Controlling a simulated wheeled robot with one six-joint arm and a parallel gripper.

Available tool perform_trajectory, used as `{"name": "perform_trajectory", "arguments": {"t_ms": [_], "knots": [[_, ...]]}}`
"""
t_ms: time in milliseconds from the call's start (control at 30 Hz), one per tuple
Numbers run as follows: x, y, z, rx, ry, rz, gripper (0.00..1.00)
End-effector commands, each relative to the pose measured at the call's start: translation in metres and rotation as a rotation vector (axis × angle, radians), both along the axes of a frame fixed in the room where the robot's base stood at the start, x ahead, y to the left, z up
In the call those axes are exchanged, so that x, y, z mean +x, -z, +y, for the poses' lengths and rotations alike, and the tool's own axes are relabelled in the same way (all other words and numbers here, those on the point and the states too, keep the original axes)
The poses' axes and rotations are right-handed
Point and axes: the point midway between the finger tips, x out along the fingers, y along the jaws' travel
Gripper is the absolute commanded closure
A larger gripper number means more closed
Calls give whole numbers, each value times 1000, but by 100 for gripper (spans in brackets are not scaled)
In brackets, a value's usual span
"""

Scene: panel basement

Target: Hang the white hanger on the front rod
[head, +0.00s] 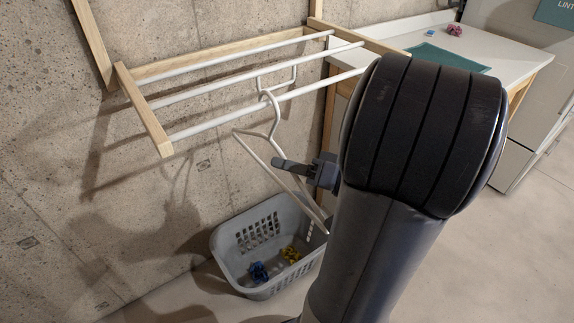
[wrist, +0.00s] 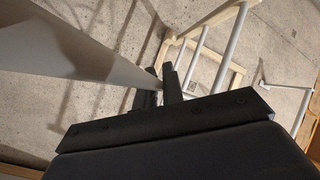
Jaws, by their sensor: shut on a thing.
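The white hanger (head: 289,176) is in my gripper (head: 297,168), tilted, below the rack in the head view. Its hook (head: 274,118) rises to the front rod (head: 205,124) and overlaps it; I cannot tell whether it rests over the rod or is only in front of it. In the wrist view a wide pale bar of the hanger (wrist: 75,67) runs from the left edge to my gripper (wrist: 160,85). My fingers are shut on the hanger. My arm hides part of the hanger's lower end and the rack's right end.
The wooden rack (head: 145,112) has a middle rod (head: 200,90) and a back rod (head: 215,58). A pale hook-like piece (head: 294,75) shows between rods. A grey basket (head: 231,262) with blue and yellow items stands below. A white counter (head: 500,62) is at right.

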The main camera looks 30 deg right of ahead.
Motion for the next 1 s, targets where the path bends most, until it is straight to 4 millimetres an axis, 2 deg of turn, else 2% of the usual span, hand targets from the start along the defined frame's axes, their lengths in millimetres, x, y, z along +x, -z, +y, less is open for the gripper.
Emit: {"name": "perform_trajectory", "arguments": {"t_ms": [300,333,600,1000], "knots": [[0,0,0,0,0,0,100],[0,0,0,0,0,0,89],[0,0,0,0,0,0,67],[-6,1,-5,-1,3,0,66]]}}
